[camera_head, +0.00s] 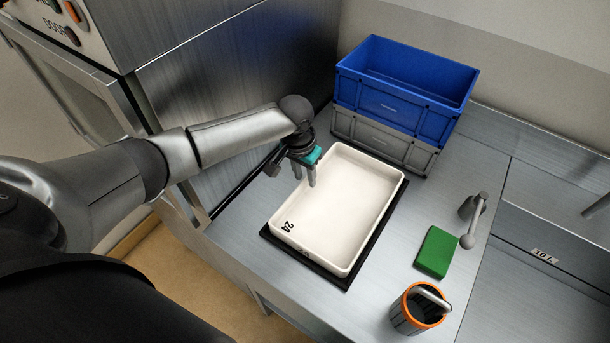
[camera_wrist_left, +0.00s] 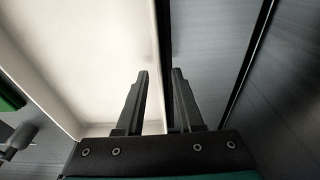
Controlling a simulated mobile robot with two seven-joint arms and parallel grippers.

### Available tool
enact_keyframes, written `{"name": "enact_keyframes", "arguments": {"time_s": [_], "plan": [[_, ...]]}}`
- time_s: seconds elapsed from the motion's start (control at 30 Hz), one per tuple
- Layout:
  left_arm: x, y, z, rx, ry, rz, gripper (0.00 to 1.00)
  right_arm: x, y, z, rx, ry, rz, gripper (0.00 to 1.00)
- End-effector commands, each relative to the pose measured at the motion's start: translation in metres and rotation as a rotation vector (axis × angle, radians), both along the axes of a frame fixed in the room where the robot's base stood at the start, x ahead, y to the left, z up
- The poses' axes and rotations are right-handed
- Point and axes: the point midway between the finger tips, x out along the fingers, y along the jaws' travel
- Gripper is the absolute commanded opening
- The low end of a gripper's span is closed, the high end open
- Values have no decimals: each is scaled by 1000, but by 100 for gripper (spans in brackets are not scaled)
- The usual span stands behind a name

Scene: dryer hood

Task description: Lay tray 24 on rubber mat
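The white tray (camera_head: 335,215), marked 24 at its near left corner, lies on the black rubber mat (camera_head: 318,274). Strips of the mat show along the tray's near and right sides; its far end is hidden. My left gripper (camera_head: 306,182) is at the tray's left long side with its fingers pointing down. In the left wrist view its two fingers (camera_wrist_left: 160,72) stand apart with the tray's side wall (camera_wrist_left: 160,40) running in line with the gap; no grip on it shows. My right gripper is not in view.
A blue crate (camera_head: 405,85) sits on a grey crate (camera_head: 385,138) just behind the tray. A green block (camera_head: 436,252), a tap-like metal fitting (camera_head: 474,215) and an orange-rimmed cup (camera_head: 418,312) stand on the right. The steel machine (camera_head: 235,70) walls off the back left.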

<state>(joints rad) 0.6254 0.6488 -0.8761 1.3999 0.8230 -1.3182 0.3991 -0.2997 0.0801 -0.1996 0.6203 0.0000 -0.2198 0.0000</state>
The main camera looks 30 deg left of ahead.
Motion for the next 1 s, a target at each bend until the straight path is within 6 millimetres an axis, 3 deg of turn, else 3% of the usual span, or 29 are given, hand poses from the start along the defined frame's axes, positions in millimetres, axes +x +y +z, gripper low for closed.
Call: {"name": "enact_keyframes", "arguments": {"time_s": [0.5,0.7,1.0], "plan": [[-13,3,97,-1,-3,1,36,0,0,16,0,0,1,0],[-16,3,112,0,-1,1,36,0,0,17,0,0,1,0],[-17,3,114,0,-1,1,36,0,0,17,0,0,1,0]]}}
